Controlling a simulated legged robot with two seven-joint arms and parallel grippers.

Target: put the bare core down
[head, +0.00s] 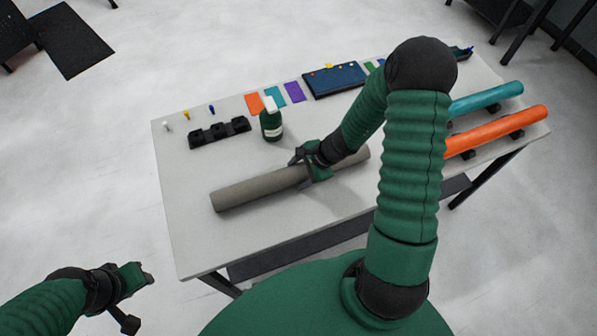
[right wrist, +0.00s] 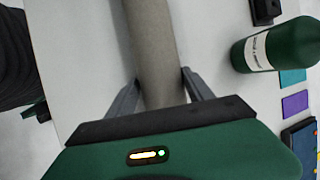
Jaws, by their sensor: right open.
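The bare core (head: 250,188) is a long grey-brown tube lying on the white table (head: 200,245), slanting up to the right. My right gripper (head: 308,169) is at the core's middle, with its fingers on either side of it. In the right wrist view the core (right wrist: 153,50) runs between the two open fingers (right wrist: 155,92), with a small gap at the left finger; contact at the right one is hard to tell. My left gripper (head: 140,279) is off the table at the lower left, away from the core; its jaw gap is not clear.
A green bottle (head: 271,124) stands behind the core; it also shows in the right wrist view (right wrist: 280,48). A black holder (head: 219,133) is at the back left. Teal (head: 488,98) and orange (head: 497,131) rolls lie on supports at the right. The table's front left is clear.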

